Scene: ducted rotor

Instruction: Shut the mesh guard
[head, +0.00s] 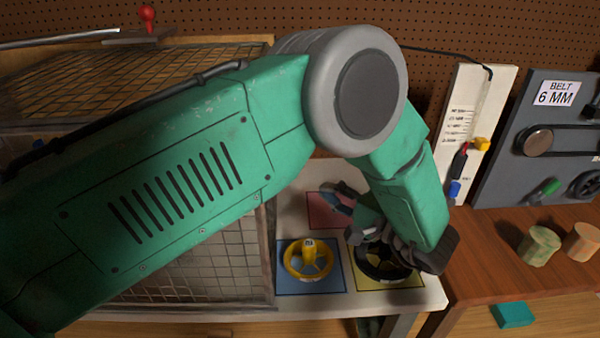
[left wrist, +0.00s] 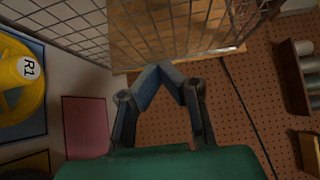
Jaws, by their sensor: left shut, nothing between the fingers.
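The mesh guard is a wire-mesh cage with a wooden frame at the left. In the head view its top mesh (head: 110,75) shows behind my left arm and its front mesh (head: 215,265) below it. My arm hides much between them. In the left wrist view, one mesh panel (left wrist: 65,25) is at the upper left and another (left wrist: 210,25) at the upper middle. How far the guard is open I cannot tell. My left gripper (head: 340,192) is right of the front mesh, shut and empty. Its fingertips (left wrist: 163,68) point toward the mesh, apparently apart from it. My right gripper is not in view.
A yellow wheel (head: 308,261) sits on a blue square and a black wheel (head: 382,265) on a yellow one, below my gripper. A white gauge board (head: 490,110) and dark belt panel (head: 550,120) stand at the right. A pegboard (head: 480,25) closes the back.

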